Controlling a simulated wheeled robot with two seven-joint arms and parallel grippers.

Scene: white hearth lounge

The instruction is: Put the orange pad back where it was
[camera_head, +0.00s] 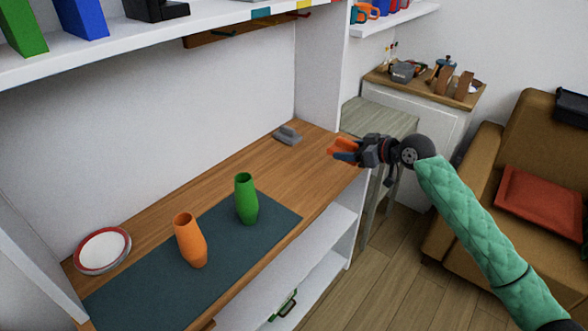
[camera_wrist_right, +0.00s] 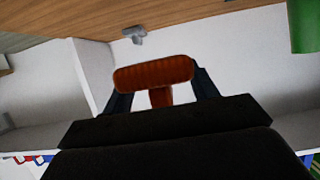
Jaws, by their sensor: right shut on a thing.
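The orange pad (camera_head: 344,144) is held between the fingers of my right gripper (camera_head: 341,151), which is shut on it. In the head view they are in the air over the right end of the wooden counter (camera_head: 285,172). In the right wrist view the pad (camera_wrist_right: 153,75) shows as a ribbed, rounded orange bar with a narrower stem between the dark fingers. A small grey stand-like object (camera_head: 288,135) sits on the counter at the back right, apart from the pad; it also shows in the wrist view (camera_wrist_right: 135,34). My left gripper is out of view.
An orange vase (camera_head: 190,241) and a green vase (camera_head: 246,200) stand upright on a dark mat (camera_head: 150,284). A red-rimmed plate (camera_head: 103,250) is at the left. A shelf (camera_head: 120,41) overhangs the counter, and a side wall (camera_head: 322,75) bounds its right. The counter's back middle is clear.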

